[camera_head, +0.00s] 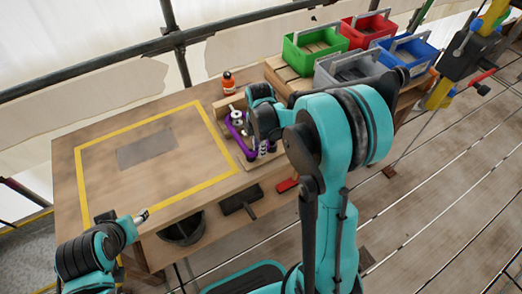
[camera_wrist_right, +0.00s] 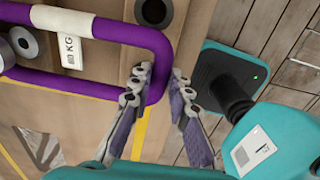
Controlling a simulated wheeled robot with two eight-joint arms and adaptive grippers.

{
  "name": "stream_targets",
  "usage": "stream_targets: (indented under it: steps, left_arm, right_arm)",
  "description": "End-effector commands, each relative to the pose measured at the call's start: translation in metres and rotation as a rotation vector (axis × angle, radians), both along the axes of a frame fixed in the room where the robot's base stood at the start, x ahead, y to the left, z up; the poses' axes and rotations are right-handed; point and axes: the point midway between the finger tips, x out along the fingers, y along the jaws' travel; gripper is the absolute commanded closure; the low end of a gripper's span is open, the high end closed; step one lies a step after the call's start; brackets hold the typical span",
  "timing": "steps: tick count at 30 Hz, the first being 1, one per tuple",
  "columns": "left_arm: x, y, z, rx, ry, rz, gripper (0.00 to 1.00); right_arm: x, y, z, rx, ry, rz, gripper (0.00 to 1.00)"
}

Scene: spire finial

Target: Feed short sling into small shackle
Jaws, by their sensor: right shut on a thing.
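A purple sling (camera_head: 235,128) is at the right end of the workbench, partly hidden by my right arm. In the right wrist view the sling (camera_wrist_right: 105,22) forms a rounded loop with a white tag marked KG (camera_wrist_right: 66,22). My right gripper (camera_wrist_right: 157,88) has its fingers on either side of the loop's near corner and is shut on it. Metal round parts (camera_wrist_right: 24,42) show at the left edge of that view; a grey metal piece (camera_head: 237,114) also shows by the sling. I cannot tell which is the small shackle. My left gripper (camera_head: 141,216) is over the bench's front left, apart from the sling.
The workbench (camera_head: 95,190) has a yellow outlined area with a grey plate (camera_head: 146,148), otherwise clear. An orange bottle (camera_head: 228,84) stands behind the sling. Green (camera_head: 315,48), red (camera_head: 368,28), grey (camera_head: 352,70) and blue (camera_head: 410,50) bins stand at the back right. A dark bucket (camera_head: 182,228) is below.

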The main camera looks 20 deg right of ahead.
Motion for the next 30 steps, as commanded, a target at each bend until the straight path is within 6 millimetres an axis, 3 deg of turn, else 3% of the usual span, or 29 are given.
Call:
stream_targets:
  steps: [13,14,16,26,30]
  left_arm:
    - [0.0,0.0,0.0,0.0,0.0,0.0,0.48]
    - [0.0,0.0,0.0,0.0,0.0,0.0,0.48]
    - [0.0,0.0,0.0,0.0,0.0,0.0,0.48]
    - [0.0,0.0,0.0,0.0,0.0,0.0,0.48]
    - [0.0,0.0,0.0,0.0,0.0,0.0,0.48]
  right_arm:
    - [0.003,0.0,0.0,0.0,0.0,0.0,1.0]
    - [0.003,0.0,0.0,0.0,0.0,0.0,0.77]
    - [0.003,0.0,0.0,0.0,0.0,0.0,0.59]
    - [0.003,0.0,0.002,0.0,0.0,0.0,0.58]
    - [0.003,0.0,0.016,0.0,0.0,0.0,0.58]
